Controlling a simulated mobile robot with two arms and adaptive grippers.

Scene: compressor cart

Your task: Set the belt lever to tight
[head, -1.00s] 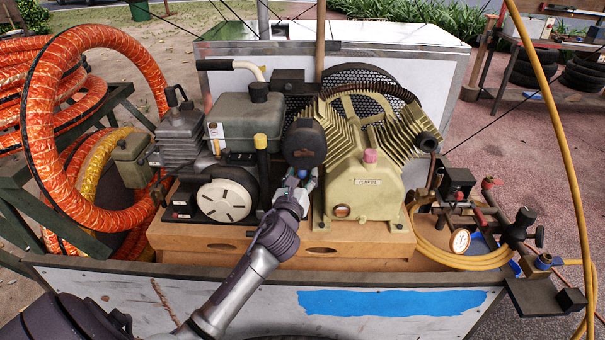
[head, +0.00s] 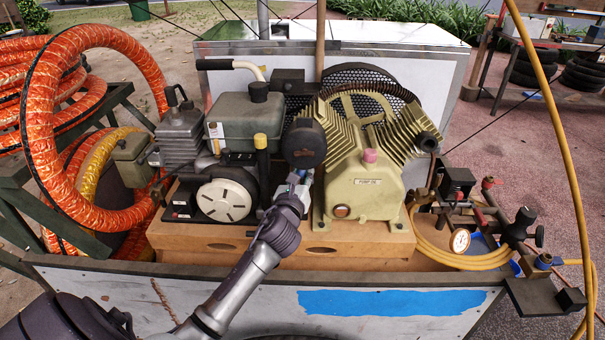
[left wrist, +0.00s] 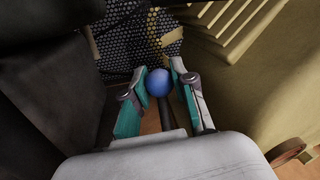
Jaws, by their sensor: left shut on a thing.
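My left gripper (head: 299,180) reaches in between the grey engine and the beige compressor pump (head: 365,195). In the left wrist view the fingers (left wrist: 158,90) are closed around a blue ball knob (left wrist: 158,82) on a dark rod, one teal pad on each side. This knob and rod look like the belt lever. The rod's lower end is hidden behind the gripper body. In the head view the gripper hides most of the lever, so its setting cannot be read. My right gripper is not in view.
The engine with its round white cover (head: 225,200) stands close on the left, with a yellow-capped post (head: 261,142). A round black part (head: 304,143) sits just above the gripper. A black mesh guard (head: 355,78) stands behind. The cart's front wall (head: 240,300) lies below my arm.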

